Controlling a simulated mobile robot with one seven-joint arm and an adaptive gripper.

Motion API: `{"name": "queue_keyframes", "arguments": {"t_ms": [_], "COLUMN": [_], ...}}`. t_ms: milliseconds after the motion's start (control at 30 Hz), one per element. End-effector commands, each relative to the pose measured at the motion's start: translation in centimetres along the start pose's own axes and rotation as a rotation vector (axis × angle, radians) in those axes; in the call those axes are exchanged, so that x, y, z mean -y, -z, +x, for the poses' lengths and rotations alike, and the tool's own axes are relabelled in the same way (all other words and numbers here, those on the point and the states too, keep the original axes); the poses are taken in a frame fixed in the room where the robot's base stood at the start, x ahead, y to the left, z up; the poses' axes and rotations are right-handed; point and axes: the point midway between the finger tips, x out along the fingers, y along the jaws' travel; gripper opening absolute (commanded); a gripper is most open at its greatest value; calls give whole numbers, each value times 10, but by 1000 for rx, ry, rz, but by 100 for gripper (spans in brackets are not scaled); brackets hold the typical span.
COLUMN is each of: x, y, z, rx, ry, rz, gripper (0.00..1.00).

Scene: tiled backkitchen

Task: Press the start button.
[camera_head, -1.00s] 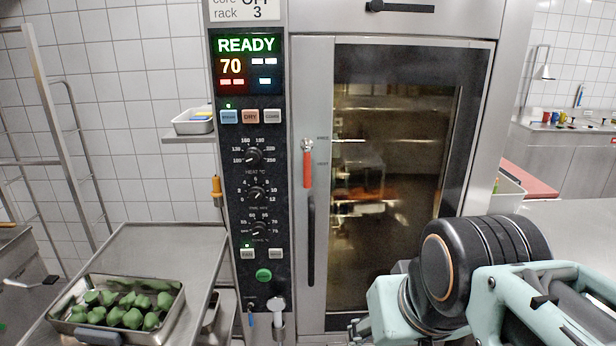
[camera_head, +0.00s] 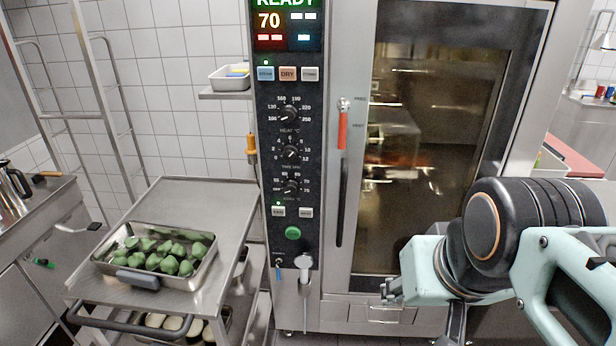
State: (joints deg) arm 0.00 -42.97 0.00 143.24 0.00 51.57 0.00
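The oven's control panel (camera_head: 268,190) is a tall black strip left of the glass door. A round green button (camera_head: 293,233) sits low on it, below the knobs and two small pale buttons; its lettering is too small to read. The display (camera_head: 287,22) above reads READY and 70. My arm comes in from the right, in front of the oven door. Small dark parts of my gripper (camera_head: 392,291) show at the arm's left end, right of and lower than the green button in the picture, apart from the panel. Its fingers are mostly hidden.
The oven door (camera_head: 425,150) is shut, with a red-and-steel latch (camera_head: 342,130) and a dark vertical handle. A steel cart (camera_head: 215,215) at left bears a tray (camera_head: 208,267) of green vegetables. A hose fitting (camera_head: 304,263) hangs below the button. A rack stands far left.

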Motion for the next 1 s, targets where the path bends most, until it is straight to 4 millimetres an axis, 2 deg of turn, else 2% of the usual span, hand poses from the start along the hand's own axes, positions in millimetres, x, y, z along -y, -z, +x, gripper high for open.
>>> {"name": "queue_keyframes", "arguments": {"t_ms": [33, 333, 1000], "x": [0, 0, 0], "y": [0, 0, 0], "z": [0, 0, 0], "rx": [0, 0, 0], "ry": [0, 0, 0], "rz": [0, 0, 0], "gripper": [32, 0, 0]}}
